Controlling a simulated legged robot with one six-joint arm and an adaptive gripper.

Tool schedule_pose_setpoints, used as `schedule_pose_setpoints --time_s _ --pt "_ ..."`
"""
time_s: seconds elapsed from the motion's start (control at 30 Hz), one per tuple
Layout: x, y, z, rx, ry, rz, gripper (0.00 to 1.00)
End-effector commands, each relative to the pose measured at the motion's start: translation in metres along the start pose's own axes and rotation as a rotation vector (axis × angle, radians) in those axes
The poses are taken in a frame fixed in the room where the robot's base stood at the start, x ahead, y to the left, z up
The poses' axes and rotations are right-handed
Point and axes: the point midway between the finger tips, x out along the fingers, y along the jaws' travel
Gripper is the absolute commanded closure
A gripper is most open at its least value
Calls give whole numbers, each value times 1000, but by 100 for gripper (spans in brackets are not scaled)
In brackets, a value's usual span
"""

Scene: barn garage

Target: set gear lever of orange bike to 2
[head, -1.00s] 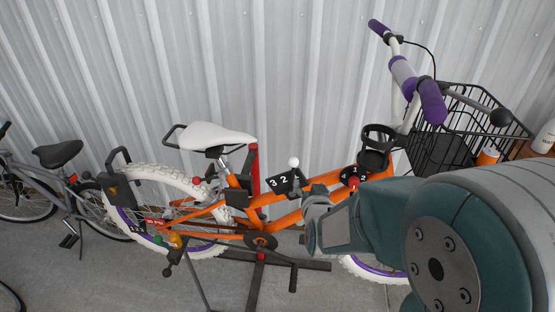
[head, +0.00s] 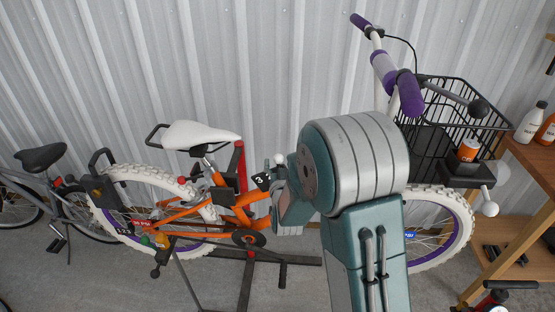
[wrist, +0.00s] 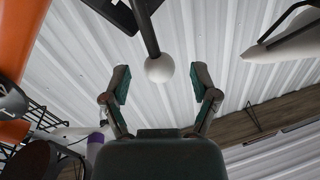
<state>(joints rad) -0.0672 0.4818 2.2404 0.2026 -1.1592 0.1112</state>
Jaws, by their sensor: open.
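The orange bike (head: 244,200) stands on a dark stand against the wall. Its gear lever has a white ball knob (head: 280,159) above a black number plate (head: 262,181). Only the 3 shows on that plate; my arm hides the rest, so the lever's setting cannot be told. In the wrist view the white knob (wrist: 159,68) sits on a dark rod, just beyond and centred between the fingertips of my gripper (wrist: 160,84). My gripper is open and empty, with a finger on either side. In the head view my arm hides the fingers.
A black wire basket (head: 455,112) with an orange-and-white can (head: 468,150) is at the bike's front. A wooden shelf (head: 530,165) with bottles stands at right. A grey bike (head: 52,185) stands at left. Corrugated metal wall (head: 270,60) lies behind.

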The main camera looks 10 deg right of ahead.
Motion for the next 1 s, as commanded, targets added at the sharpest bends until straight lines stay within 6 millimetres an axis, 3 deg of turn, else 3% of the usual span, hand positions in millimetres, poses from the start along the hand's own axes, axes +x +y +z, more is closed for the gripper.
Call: schedule_pose_setpoints --time_s 0.2,0.5,0.67,0.7,1.0 --pt "22 0 0 0 0 0 23" --pt "24 0 0 0 0 0 23" --pt "24 0 0 0 0 0 94" --pt "24 0 0 0 0 0 100" --pt "25 -2 0 -14 -2 0 100"
